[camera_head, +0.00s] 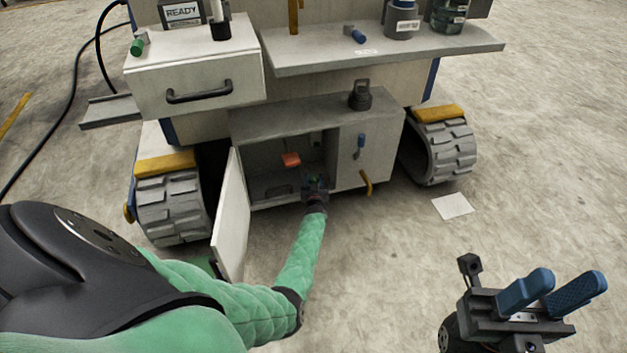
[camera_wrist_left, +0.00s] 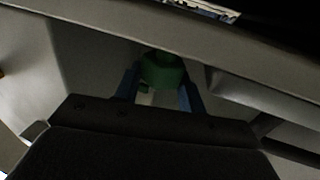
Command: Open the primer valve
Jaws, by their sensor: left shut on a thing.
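The low cabinet (camera_head: 372,188) has its white door (camera_head: 232,218) swung open to the left. My left gripper (camera_head: 316,184) reaches into the right part of the opening. In the left wrist view its two blue fingers (camera_wrist_left: 158,92) are shut on a green knob (camera_wrist_left: 162,68), one finger on each side. I cannot tell how far the knob is turned. My right gripper (camera_head: 552,292) is open and empty above the floor at the lower right.
An orange-red block (camera_head: 291,160) shows inside the cabinet. A drawer (camera_head: 190,88) and a shelf (camera_head: 400,50) overhang above. Tracks (camera_head: 172,205) flank the cabinet. The floor at right is mostly clear.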

